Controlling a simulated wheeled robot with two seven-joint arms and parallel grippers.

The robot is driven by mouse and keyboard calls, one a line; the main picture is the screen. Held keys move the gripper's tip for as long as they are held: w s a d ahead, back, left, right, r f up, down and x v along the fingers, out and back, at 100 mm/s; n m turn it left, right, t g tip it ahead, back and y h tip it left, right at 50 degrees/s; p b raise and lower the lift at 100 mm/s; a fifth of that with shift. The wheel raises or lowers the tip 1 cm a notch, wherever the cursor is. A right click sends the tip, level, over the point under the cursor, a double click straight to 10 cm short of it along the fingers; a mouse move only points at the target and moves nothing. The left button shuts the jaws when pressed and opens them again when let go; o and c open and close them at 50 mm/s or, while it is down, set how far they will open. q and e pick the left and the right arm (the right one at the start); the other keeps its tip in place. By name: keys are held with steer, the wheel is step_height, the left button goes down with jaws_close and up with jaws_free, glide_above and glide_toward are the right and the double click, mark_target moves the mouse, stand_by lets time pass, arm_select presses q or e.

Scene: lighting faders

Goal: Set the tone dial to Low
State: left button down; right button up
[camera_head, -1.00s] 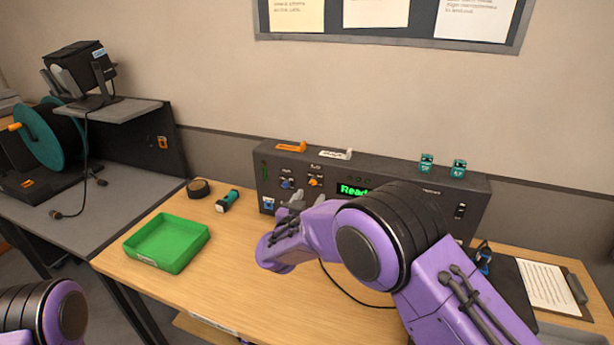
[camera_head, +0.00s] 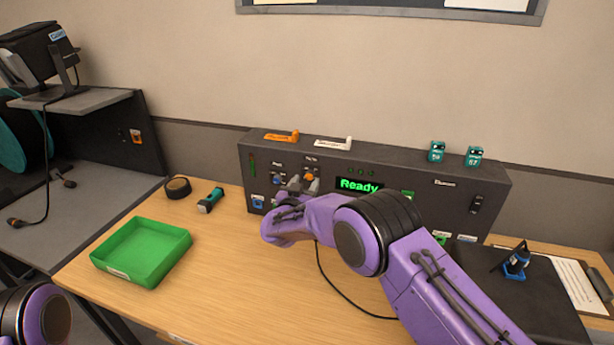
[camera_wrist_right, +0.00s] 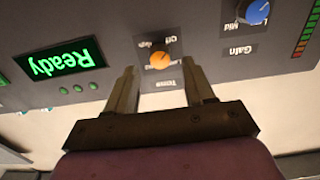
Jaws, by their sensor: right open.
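The tone dial is a small orange knob (camera_head: 310,175) on the front of a dark grey control panel (camera_head: 420,197). In the right wrist view the orange dial (camera_wrist_right: 161,60) appears upside down, with small printed position labels around it and a name label beside it. I cannot read for sure which mark its pointer faces. My right gripper (camera_head: 302,185) is in front of the panel, just below the dial. In the wrist view its open fingers (camera_wrist_right: 160,72) stand on either side of the dial, with gaps, and hold nothing. My left gripper is out of view.
A blue gain dial (camera_wrist_right: 258,12) sits beside the tone dial. A green "Ready" display (camera_head: 359,186) is on its other side. A green tray (camera_head: 142,252), a flashlight (camera_head: 210,200) and a tape roll (camera_head: 177,188) lie on the table. A cable crosses the tabletop.

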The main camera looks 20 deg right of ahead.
mark_target(310, 175)
steer(key=shift+x, duration=1.45)
jaws_close()
